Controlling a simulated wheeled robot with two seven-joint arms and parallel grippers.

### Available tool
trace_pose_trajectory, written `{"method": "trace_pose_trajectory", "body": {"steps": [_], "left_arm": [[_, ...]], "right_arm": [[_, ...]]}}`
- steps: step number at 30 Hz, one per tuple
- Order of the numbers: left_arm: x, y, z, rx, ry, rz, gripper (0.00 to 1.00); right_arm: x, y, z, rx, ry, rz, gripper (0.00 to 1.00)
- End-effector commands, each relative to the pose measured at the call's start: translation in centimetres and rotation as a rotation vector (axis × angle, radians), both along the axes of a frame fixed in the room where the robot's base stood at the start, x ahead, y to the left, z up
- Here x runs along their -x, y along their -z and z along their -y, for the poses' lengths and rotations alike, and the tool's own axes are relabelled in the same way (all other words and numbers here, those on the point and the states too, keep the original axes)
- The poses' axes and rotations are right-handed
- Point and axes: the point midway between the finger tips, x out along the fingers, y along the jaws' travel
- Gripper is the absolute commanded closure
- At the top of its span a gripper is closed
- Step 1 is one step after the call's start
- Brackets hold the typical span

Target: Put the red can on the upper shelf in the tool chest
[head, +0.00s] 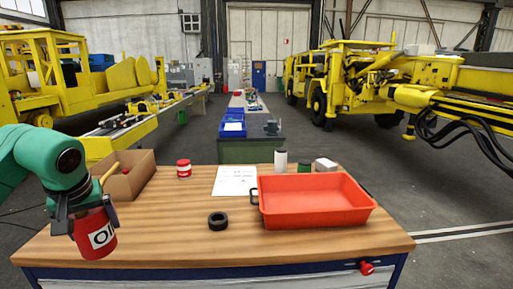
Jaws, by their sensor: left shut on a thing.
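A red can (96,238) with a white label reading "OIL" is at the lower left of the head view. My left gripper (82,211) is shut on its upper part and holds it tilted slightly at the bench's left edge. Whether the can touches the bench top cannot be told. A smaller red and white tin (184,169) stands on the bench near its back edge. The wooden-topped bench (170,225) has a dark blue body with a drawer front and a red knob (366,268) at the lower right. No upper shelf shows. My right gripper is not in view.
A cardboard box (135,180) stands at the bench's back left. A red tray (313,219) fills the right side. A black ring (218,219), white paper (235,180), a white cylinder (281,160) and a green can (304,166) are also there. The front middle is clear.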

Motion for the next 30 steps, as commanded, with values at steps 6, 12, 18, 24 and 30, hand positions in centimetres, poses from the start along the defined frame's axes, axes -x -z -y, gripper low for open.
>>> {"method": "trace_pose_trajectory", "body": {"steps": [6, 12, 18, 24, 30], "left_arm": [[-0.7, 5.3, 2.2, 0.000, 0.076, -0.006, 0.85], [-0.3, 12.2, 5.9, 0.000, 0.199, -0.008, 0.85], [3.3, 22.0, 13.1, 0.005, 0.420, -0.009, 0.85], [8.1, 27.4, 19.1, 0.005, 0.576, 0.000, 0.85], [9.5, 28.2, 20.4, 0.001, 0.605, 0.000, 0.85]], "right_arm": [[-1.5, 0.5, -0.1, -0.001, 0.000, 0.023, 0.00], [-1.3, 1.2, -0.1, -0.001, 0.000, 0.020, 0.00], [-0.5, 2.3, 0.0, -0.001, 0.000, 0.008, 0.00], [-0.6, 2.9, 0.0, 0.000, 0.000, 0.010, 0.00], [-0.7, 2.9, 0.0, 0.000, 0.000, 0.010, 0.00]]}}
